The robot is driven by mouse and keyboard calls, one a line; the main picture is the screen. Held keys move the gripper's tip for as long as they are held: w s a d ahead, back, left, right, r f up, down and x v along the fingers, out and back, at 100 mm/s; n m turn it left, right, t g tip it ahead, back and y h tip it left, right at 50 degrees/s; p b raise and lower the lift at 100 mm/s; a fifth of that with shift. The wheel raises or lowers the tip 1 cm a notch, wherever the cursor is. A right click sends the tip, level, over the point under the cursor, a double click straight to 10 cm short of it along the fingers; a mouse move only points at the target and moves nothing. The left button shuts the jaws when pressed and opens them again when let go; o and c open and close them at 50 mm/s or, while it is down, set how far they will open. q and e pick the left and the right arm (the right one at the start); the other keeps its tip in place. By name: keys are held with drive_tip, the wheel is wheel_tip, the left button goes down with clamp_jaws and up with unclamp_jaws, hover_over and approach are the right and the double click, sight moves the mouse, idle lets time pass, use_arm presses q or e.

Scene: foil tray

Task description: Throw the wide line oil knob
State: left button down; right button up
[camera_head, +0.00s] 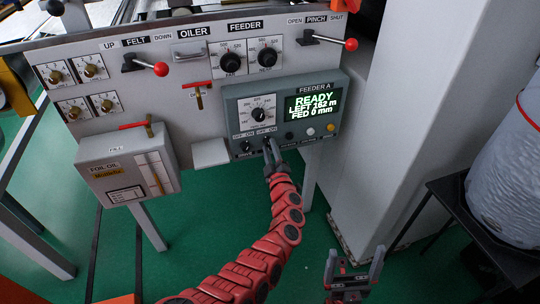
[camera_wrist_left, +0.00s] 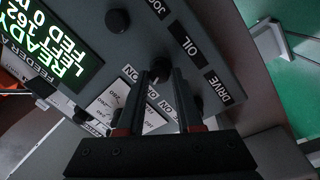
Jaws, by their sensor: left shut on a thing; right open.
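The grey FEEDER A box (camera_head: 328,133) hangs on the front of the machine panel, with a lit display (camera_head: 311,104) reading READY, LEFT 162 m, FED 0 mm. Two small OFF/ON knobs sit low on it. My left gripper (camera_head: 269,148) reaches the right-hand one from below. In the left wrist view its dark fingers (camera_wrist_left: 162,82) are shut around a small dark knob (camera_wrist_left: 156,67) beside the OIL label (camera_wrist_left: 186,40). The fingers hide part of the knob. My right gripper (camera_head: 347,273) is open and empty, low over the green floor, apart from the panel.
The DRIVE label (camera_wrist_left: 222,84) is beside the neighbouring knob. A dial (camera_head: 258,114) sits above the knobs. Red-ball levers (camera_head: 161,69) and FEEDER dials (camera_head: 266,57) are higher up. A foil-oil box (camera_head: 120,172) hangs left. A pale column (camera_head: 395,130) stands right.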

use_arm(q)
drive_tip(key=shift+f+n+b, duration=0.1)
drive_tip(key=shift+n+b, duration=0.75)
drive_tip(key=shift+n, duration=0.15)
drive_tip(key=c, duration=0.6)
unclamp_jaws()
drive_tip(key=shift+o, duration=0.2)
drive_tip(key=shift+s+d, duration=0.15)
drive_tip(key=shift+s, duration=0.2)
drive_tip(key=p+v, duration=0.2)
drive_tip(key=v, duration=1.4)
drive_tip(key=shift+s+d+p, duration=0.2)
drive_tip(key=shift+s+p, duration=0.1)
